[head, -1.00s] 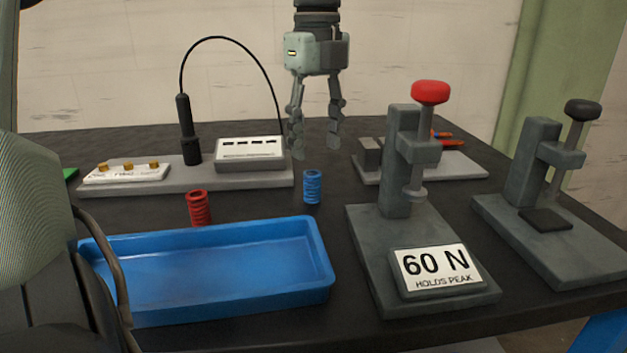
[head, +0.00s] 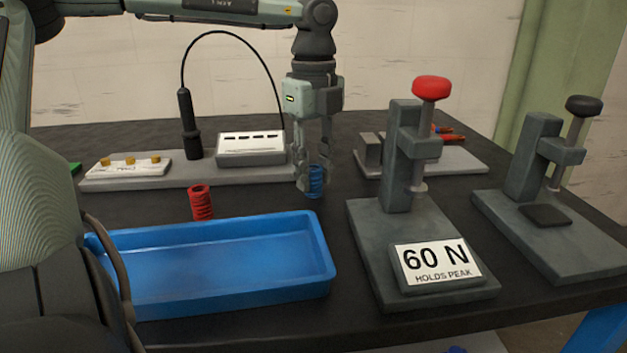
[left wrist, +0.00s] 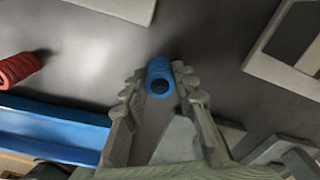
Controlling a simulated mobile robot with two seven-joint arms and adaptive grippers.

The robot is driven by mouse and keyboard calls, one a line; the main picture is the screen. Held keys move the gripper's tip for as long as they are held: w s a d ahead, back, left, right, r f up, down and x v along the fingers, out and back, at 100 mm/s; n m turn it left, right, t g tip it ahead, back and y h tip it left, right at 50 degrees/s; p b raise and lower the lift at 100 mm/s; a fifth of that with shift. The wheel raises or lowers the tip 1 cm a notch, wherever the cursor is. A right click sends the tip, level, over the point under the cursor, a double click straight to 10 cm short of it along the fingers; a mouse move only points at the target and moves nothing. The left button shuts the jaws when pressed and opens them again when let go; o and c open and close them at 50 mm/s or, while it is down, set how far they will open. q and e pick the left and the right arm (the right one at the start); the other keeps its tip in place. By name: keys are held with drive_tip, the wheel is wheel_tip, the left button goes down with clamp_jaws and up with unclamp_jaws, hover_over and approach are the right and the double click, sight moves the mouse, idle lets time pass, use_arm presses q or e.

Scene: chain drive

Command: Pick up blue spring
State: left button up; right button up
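The blue spring (head: 315,182) stands upright on the dark table, behind the right end of the blue tray. My left gripper (head: 315,177) points down over it, with a finger on each side of the spring. In the left wrist view the blue spring (left wrist: 160,79) sits between the two fingertips (left wrist: 160,76), which appear to touch its sides. The gripper looks shut on it, and the spring still rests on the table. My right gripper is not in view.
A red spring (head: 201,202) stands to the left, behind the blue tray (head: 215,265). A grey press with a red knob (head: 431,88) and a 60 N sign stands to the right. A second press with a black knob (head: 584,105) is farther right. A grey station (head: 250,149) lies behind.

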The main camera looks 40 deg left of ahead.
use_arm(q)
clamp_jaws()
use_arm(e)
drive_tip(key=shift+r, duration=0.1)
use_arm(q)
drive_tip(key=shift+r, duration=0.15)
drive_tip(key=shift+r, duration=0.25)
drive_tip(key=r, duration=0.4)
drive_tip(key=shift+s+a, duration=0.25)
drive_tip(key=s+a+r+b, duration=0.1)
drive_tip(key=s+a+r, duration=0.5)
drive_tip(key=s, duration=0.2)
drive_tip(key=shift+s+a+b, duration=0.3)
drive_tip(key=shift+s, duration=0.1)
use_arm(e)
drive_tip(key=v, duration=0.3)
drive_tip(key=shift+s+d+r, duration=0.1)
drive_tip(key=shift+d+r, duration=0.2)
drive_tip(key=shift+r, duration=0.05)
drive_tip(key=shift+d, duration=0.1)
